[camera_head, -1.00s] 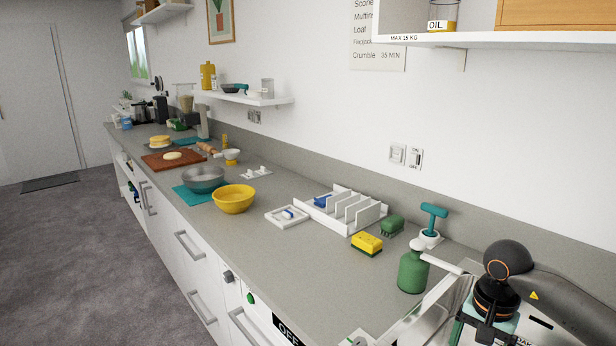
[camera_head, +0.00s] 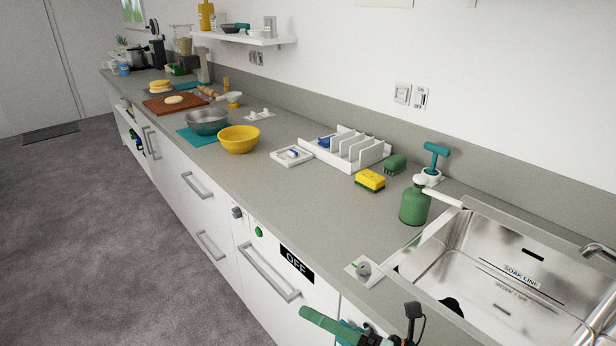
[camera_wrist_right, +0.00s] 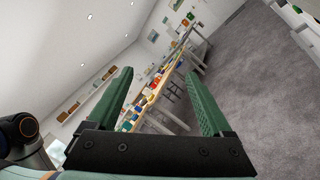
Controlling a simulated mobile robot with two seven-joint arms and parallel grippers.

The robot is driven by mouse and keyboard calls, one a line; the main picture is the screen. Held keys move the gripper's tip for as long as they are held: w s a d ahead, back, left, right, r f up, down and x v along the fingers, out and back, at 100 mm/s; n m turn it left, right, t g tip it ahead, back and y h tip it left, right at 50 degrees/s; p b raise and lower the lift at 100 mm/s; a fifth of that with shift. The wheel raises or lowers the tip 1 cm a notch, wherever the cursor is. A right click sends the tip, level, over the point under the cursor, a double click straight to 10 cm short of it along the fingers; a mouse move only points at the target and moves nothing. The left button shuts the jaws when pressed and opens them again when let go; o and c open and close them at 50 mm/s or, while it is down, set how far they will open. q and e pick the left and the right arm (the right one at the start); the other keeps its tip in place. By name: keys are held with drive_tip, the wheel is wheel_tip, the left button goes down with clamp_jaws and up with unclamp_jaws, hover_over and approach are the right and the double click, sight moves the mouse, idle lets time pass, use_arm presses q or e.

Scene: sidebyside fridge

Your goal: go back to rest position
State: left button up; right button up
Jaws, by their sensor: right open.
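My right gripper (camera_head: 330,326) shows at the bottom edge of the head view, its green finger in front of the white cabinet fronts and below the counter edge. In the right wrist view my right gripper (camera_wrist_right: 159,74) is open, with two green fingers wide apart and nothing between them. The wrist view is tilted and looks out over the room. My left gripper is in neither view.
The grey counter (camera_head: 300,210) holds a green soap bottle (camera_head: 414,203), a yellow sponge (camera_head: 370,180), a white rack (camera_head: 345,148) and a yellow bowl (camera_head: 238,139). A steel sink (camera_head: 500,260) lies at right. The floor (camera_head: 90,230) at left is clear.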

drive_tip(key=d+f+m+t+h, duration=0.75)
drive_tip(key=f+m+h, duration=0.3)
drive_tip(key=m, duration=1.05)
drive_tip(key=s+d+f+m+g+h, duration=0.2)
drive_tip(key=s+d+f+m+g, duration=0.1)
drive_tip(key=s+f+m, duration=0.4)
drive_tip(key=s+d+f+m+g+h, duration=0.3)
drive_tip(key=s+d+f+m+g, duration=0.1)
drive_tip(key=s+f+m, duration=0.3)
wheel_tip(320, 180, down, 3)
drive_tip(key=shift+s+d+r+b, duration=0.1)
drive_tip(key=shift+s+d+b, duration=0.2)
drive_tip(key=shift+b, duration=0.1)
drive_tip(key=shift+h, duration=0.25)
